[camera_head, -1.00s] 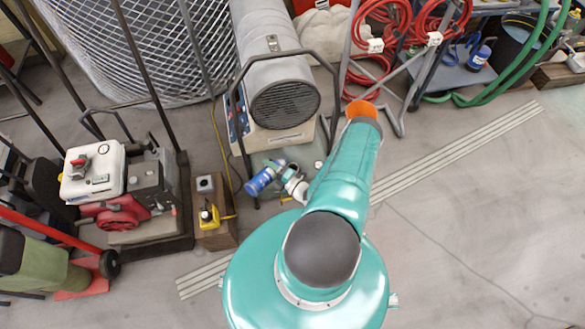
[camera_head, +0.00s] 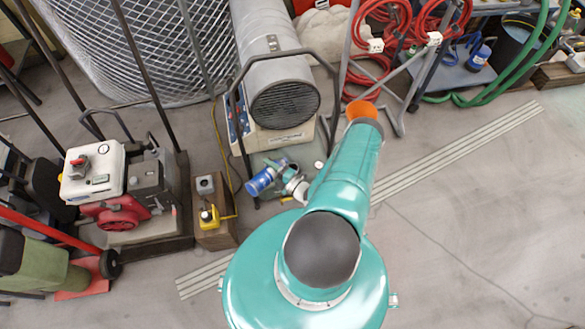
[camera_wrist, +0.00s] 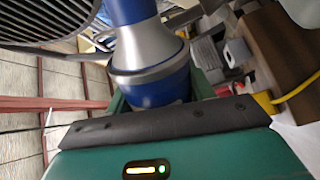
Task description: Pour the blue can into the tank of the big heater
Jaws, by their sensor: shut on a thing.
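The blue can (camera_head: 261,181) is in the head view, just in front of the big heater and to the left of my arm. It looks tilted, with its blue end toward the lower left. My gripper (camera_head: 281,173) is shut on it. In the wrist view the blue can (camera_wrist: 150,75), with a silver band, rises beyond the dark edge of my gripper. Its upper end is out of frame. The big heater (camera_head: 272,62) is a grey cylinder with a dark grille on a beige base (camera_head: 284,140). The tank's opening cannot be made out. The heater's grille (camera_wrist: 50,15) is upper left in the wrist view.
A dark tubular frame (camera_head: 236,92) surrounds the heater's front. A wooden block with a yellow device (camera_head: 209,216) and a red and white generator (camera_head: 104,178) stand left. Red hoses (camera_head: 375,65) hang at right. Open floor (camera_head: 480,210) lies right of my arm.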

